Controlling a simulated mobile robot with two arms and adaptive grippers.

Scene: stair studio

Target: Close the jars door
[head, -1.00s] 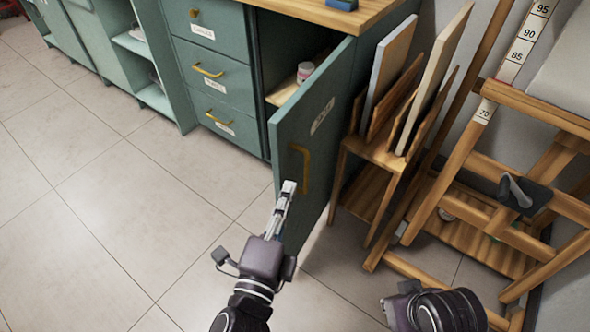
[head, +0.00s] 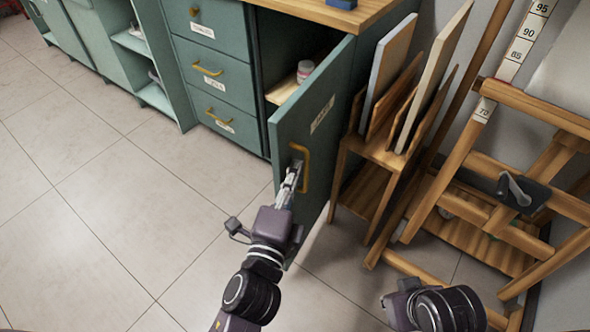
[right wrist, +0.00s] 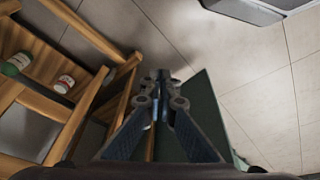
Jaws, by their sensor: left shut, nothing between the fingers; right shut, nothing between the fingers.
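The jars door (head: 315,135) is a green cabinet door with a white label and a brass handle (head: 305,170). It stands open, swung out from the cabinet (head: 262,75), with a small white jar (head: 305,71) on the shelf inside. My left gripper (head: 294,170) is shut and empty, its tips at the handle's left side; I cannot tell whether they touch it. Of my right arm only a part shows at the bottom right of the head view. In the right wrist view my right gripper (right wrist: 160,78) is shut and empty, with a dark green panel behind it.
Labelled drawers (head: 222,72) with brass handles are left of the open cabinet. A wooden rack (head: 385,150) with upright boards stands just right of the door. A wooden easel (head: 490,200) stands further right. The tiled floor (head: 110,210) at left is clear.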

